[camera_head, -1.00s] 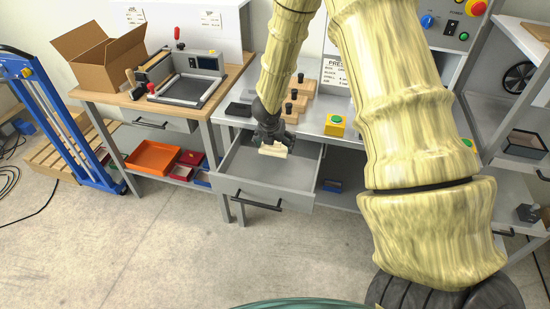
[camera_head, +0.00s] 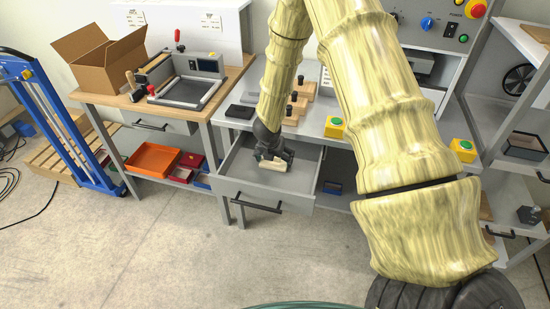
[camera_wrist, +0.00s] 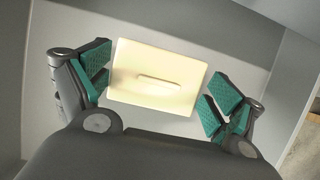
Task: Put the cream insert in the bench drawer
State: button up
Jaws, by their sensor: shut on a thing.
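The cream insert (camera_head: 272,165) is a small pale block low inside the open bench drawer (camera_head: 240,188). In the wrist view the insert (camera_wrist: 158,78) is a flat cream rectangle with a raised bar in its middle. My gripper (camera_head: 274,158) is inside the drawer's outline and is shut on the insert. Its teal pads (camera_wrist: 160,92) lie at the insert's left and right edges. The grey drawer floor (camera_wrist: 245,50) shows around and beyond it. I cannot tell whether the insert touches the floor.
The drawer is pulled out from the grey bench, with a dark handle (camera_head: 250,203) on its front. Wooden blocks (camera_head: 297,106) and a yellow box with a green button (camera_head: 335,127) stand on the bench top. An orange tray (camera_head: 153,159) lies on the shelf to the left.

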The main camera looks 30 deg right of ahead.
jog(key=o, duration=0.4)
jog(key=shift+f, duration=0.15)
jog(key=shift+o, duration=0.2)
jog(key=shift+r, duration=0.25)
jog(key=v, duration=1.1)
jog(key=shift+r, duration=0.35)
jog(key=shift+s+a, duration=0.1)
